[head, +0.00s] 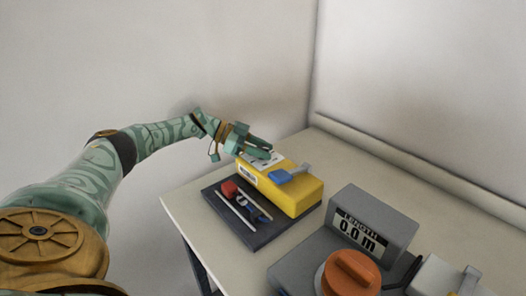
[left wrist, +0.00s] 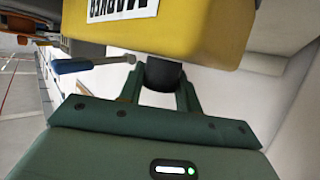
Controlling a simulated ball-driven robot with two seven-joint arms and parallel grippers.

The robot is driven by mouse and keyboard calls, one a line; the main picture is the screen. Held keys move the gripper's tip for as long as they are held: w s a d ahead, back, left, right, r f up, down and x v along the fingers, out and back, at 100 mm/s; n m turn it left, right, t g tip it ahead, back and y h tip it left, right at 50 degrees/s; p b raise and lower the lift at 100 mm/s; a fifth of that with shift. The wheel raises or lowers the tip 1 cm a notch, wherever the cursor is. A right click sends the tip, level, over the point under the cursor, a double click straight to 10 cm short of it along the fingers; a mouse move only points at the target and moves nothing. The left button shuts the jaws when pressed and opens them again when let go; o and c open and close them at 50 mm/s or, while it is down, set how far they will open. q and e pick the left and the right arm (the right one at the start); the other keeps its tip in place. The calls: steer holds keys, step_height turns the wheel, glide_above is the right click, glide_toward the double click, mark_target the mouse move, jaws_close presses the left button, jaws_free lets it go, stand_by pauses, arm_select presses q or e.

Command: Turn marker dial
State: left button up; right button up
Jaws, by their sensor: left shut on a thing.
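A yellow box (head: 302,196) stands on a dark tray on the table in the head view. In the left wrist view the yellow box (left wrist: 185,30) carries a white label (left wrist: 122,9) that reads "MARKER". A dark round dial (left wrist: 163,76) sits at the box's edge, between the fingers of my left gripper (left wrist: 160,88), which is shut on it. In the head view my left gripper (head: 262,151) reaches the far left end of the box, and the dial is hidden there. My right gripper is not in view.
A blue-handled lever (head: 288,174) is on the box. The dark tray (head: 262,238) also holds a red piece (head: 229,188) and thin white rods. At right, a grey "LENGTH 0.0 m" display (head: 372,222) stands behind an orange knob (head: 350,273). Walls close the back.

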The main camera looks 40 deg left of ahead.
mark_target(262, 147)
arm_select(q)
steer(key=o, duration=1)
steer(key=shift+c, duration=0.2)
steer(key=shift+r, duration=0.35)
step_height(262, 147, up, 3)
steer(key=shift+r+p, duration=0.2)
steer(key=shift+p, duration=0.7)
steer(key=s+d+r+p, duration=0.8)
steer(key=s+d+r, duration=0.1)
steer(key=s, duration=0.1)
steer(key=shift+s, duration=0.3)
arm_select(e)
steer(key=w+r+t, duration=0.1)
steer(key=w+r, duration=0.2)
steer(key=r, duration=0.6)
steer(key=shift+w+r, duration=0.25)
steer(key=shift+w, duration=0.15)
